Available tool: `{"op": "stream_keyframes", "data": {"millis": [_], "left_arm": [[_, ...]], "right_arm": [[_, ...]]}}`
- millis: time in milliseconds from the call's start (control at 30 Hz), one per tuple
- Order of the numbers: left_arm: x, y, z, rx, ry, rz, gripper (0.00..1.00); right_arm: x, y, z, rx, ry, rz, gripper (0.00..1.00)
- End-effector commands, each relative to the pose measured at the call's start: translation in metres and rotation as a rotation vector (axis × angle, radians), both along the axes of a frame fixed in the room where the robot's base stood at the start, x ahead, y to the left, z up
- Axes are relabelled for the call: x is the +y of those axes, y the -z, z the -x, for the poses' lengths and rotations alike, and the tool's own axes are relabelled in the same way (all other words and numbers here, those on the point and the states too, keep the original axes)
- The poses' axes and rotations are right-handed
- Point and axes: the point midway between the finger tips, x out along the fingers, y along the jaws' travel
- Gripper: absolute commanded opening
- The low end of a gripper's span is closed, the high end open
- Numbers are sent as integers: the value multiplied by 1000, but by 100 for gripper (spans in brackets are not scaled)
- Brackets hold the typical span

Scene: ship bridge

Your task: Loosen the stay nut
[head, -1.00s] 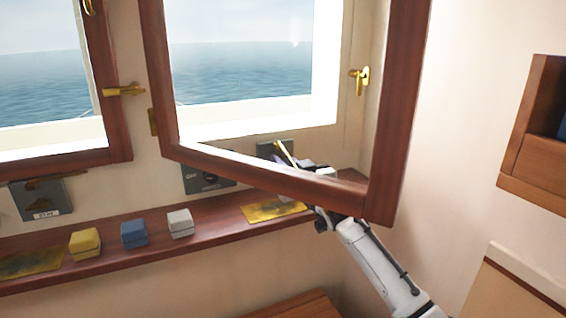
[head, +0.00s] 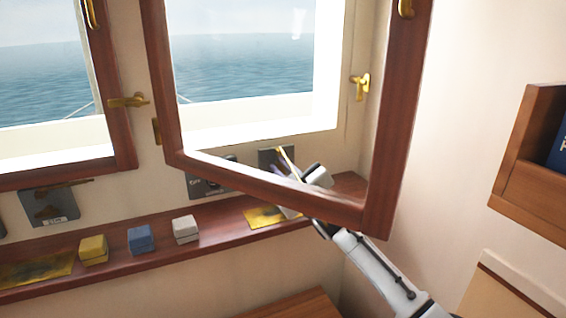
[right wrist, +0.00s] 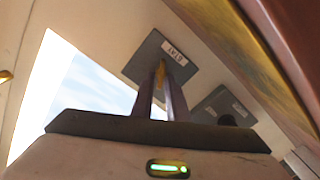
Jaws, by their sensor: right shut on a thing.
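A dark plate (head: 268,161) sits on the wall under the right window, seen through the glass of the open wooden sash (head: 272,188). My right gripper (head: 286,170) is in front of it, partly hidden by the sash's lower rail. In the right wrist view the plate (right wrist: 182,62) has a white label that seems to read STAY. There the two fingers of my right gripper (right wrist: 160,82) are close together, shut on a small brass-coloured piece (right wrist: 160,74) in front of the plate. I take this piece as the stay nut; its shape is mostly hidden. My left gripper is not in view.
Yellow (head: 93,250), blue (head: 140,240) and white (head: 185,229) blocks stand on the wooden ledge (head: 215,222). A similar labelled plate (head: 50,205) is under the left window. The open sash stands over my right arm. A wooden wall box (head: 540,165) is at the right.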

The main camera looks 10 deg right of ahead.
Motion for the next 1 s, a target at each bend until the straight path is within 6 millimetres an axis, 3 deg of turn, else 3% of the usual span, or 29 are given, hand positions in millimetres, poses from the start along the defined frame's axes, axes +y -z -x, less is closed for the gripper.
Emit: {"op": "stream_keyframes", "data": {"millis": [1000], "left_arm": [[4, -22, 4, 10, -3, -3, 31]], "right_arm": [[5, 9, 1, -169, -1, 878, 0]]}}
